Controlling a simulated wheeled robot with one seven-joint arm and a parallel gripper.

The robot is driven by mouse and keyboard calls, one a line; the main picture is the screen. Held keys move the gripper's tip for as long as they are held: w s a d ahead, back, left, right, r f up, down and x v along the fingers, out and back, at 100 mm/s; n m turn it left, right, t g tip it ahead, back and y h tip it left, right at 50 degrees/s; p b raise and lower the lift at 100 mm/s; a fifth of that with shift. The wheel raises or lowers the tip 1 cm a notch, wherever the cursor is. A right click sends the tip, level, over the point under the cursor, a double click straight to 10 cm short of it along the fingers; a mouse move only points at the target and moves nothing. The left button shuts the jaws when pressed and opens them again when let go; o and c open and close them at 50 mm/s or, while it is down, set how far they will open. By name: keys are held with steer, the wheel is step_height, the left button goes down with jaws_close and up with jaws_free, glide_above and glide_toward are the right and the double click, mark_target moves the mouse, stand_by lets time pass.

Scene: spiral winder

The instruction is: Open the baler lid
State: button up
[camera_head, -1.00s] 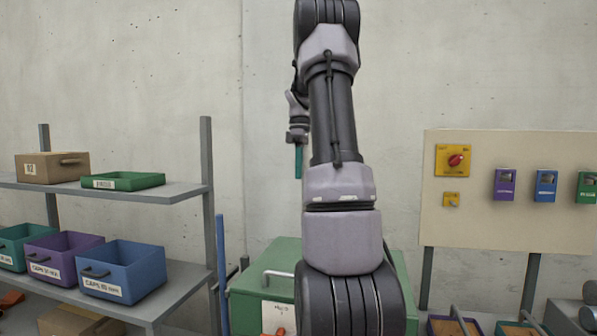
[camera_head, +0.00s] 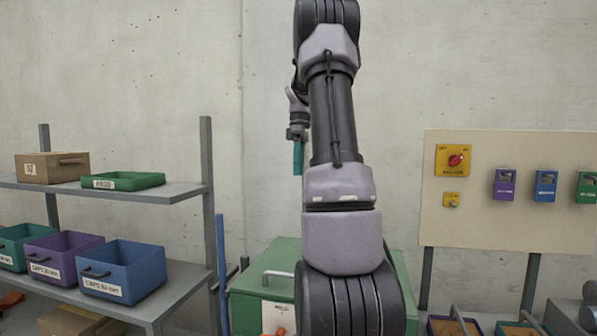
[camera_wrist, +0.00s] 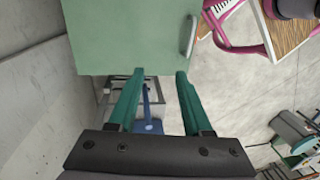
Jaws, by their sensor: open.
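The green baler (camera_head: 258,285) stands low in the middle of the head view, partly hidden behind my arm. Its lid lies flat and shut, with a pale bar handle (camera_head: 280,274) and a white label on the front. In the wrist view the green lid (camera_wrist: 125,35) fills the top left, and the handle (camera_wrist: 191,36) is at its right side. My gripper (camera_wrist: 160,74) is open and empty, its two teal fingers apart and pointing toward the lid's near edge. In the head view my gripper (camera_head: 298,158) hangs well above the baler, against the wall.
A grey shelf (camera_head: 185,190) with bins stands at the left, a blue post (camera_head: 222,270) beside the baler. A control panel (camera_head: 510,225) with a red-knobbed switch is at the right. The wrist view shows a pink-framed table (camera_wrist: 285,30) and open floor.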

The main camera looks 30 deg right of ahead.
step_height(320, 180, up, 10)
steer(key=w+d, duration=0.1)
steer(key=shift+f, duration=0.2)
